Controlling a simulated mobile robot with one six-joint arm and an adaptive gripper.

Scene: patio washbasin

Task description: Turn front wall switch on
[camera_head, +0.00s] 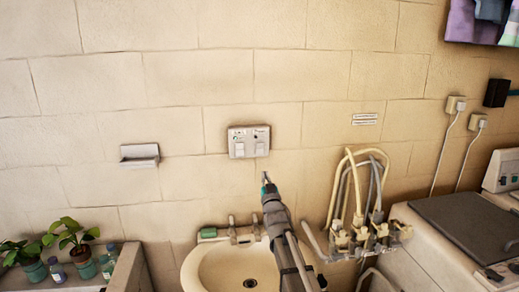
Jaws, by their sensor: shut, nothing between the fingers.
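The front wall switch (249,142) is a pale plate on the tiled wall, above the washbasin, with two rockers side by side. Whether either rocker is on or off is too small to tell. My gripper (265,175) is shut and empty. In the picture its tip shows just below and slightly right of the switch plate, apart from it. How far the tip is from the wall cannot be told from this one view.
A washbasin (205,268) with taps and a green soap (208,232) lies below. Hoses on valves (376,232) stand right, near a washing machine (440,250). Potted plants (70,236) are at lower left. A holder (140,155) is left of the switch. Wall around the switch is clear.

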